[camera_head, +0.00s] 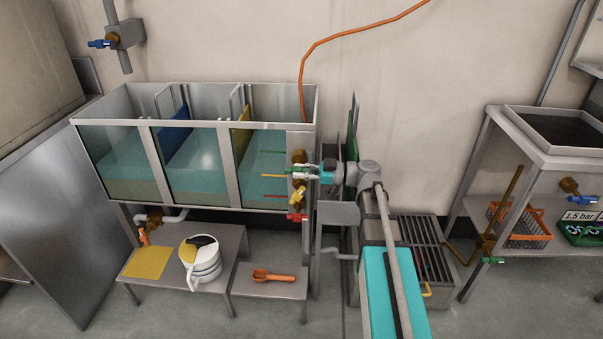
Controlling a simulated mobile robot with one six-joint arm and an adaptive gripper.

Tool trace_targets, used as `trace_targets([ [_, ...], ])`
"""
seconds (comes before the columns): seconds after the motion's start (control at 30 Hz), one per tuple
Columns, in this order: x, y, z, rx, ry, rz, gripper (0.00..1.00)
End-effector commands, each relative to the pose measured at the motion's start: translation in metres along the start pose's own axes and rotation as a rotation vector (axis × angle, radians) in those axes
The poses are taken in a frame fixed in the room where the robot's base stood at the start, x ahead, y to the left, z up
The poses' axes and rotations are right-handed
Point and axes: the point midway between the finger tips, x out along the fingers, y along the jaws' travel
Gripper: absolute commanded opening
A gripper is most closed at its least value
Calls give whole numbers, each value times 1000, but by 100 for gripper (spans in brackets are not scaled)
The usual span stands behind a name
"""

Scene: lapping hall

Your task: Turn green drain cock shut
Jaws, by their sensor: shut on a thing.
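The green drain cock (301,166) is the top one of a column of cocks at the right end of the three-part glass-fronted tank (226,170). My gripper (306,171) reaches in from the right and is shut on its green handle. The handle looks roughly level, but the fingers hide much of it. A yellow-handled cock (297,201) and a red-handled cock (297,217) sit below it. Green, yellow and red marks show on the tank's right pane. Turquoise liquid stands in the tank.
A low bench holds a white jug (203,265) and a yellow cloth (146,262); a lower one holds an orange tool (272,276). A grated box (422,252) stands right of my arm. Another green-handled cock (493,261) is by the right-hand stand. An orange hose (335,40) enters the tank.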

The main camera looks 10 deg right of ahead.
Motion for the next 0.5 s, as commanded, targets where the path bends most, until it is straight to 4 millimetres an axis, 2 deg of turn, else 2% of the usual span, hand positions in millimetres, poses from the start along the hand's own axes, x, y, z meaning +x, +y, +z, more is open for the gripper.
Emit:
trace_targets([
  [0.13,0,-3,0,0,-1,-6,0],
  [0.17,0,-3,0,0,-1,-6,29],
  [0.33,0,-2,0,0,-1,-4,60],
  [0.5,0,-1,0,0,-1,-3,61],
])
